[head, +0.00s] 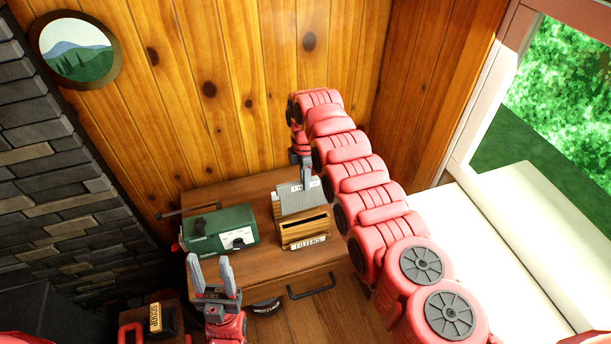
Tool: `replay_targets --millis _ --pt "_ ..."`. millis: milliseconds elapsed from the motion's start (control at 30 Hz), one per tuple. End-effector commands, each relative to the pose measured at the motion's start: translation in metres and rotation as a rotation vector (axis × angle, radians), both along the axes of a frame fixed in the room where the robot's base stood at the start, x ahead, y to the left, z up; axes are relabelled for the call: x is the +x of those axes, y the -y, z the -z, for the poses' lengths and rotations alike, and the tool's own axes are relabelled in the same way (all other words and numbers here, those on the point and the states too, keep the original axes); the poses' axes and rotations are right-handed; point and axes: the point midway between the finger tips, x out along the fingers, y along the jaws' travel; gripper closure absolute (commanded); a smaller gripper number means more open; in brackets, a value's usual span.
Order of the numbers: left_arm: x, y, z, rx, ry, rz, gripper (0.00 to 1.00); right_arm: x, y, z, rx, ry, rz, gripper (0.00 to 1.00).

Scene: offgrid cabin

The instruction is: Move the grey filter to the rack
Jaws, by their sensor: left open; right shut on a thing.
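The grey filter (290,201) is a flat grey panel with a pale label on its top edge. It is upright at the back of the rack (303,231), a small wooden box with a dark slot and a "FILTERS" label on its front. My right gripper (306,178) is shut on the filter's top edge from above. The filter's lower edge is hidden behind the rack's top, so I cannot tell whether it is inside the rack or behind it. My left gripper (211,268) is open and empty, in front of the table.
A green box with a dial (217,232) stands on the wooden table (262,262) left of the rack. A dark handle (312,287) is on the table's front. A block labelled "SCOOP" (161,318) is at lower left. A white bench (495,220) is at right.

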Motion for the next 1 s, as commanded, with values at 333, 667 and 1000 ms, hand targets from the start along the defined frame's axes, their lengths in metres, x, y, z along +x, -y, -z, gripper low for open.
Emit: replay_targets --millis 333,667,1000 --pt "0.000 0.000 0.016 0.000 0.000 0.000 0.50 0.000 0.001 0.012 0.000 -0.001 0.002 1.00" --pt "0.000 0.000 0.049 0.000 0.000 0.000 0.50 0.001 0.001 0.047 0.001 0.002 0.002 1.00" --pt "0.000 0.000 0.060 0.000 0.000 0.000 0.50 0.001 0.001 0.058 0.001 0.002 0.002 1.00"
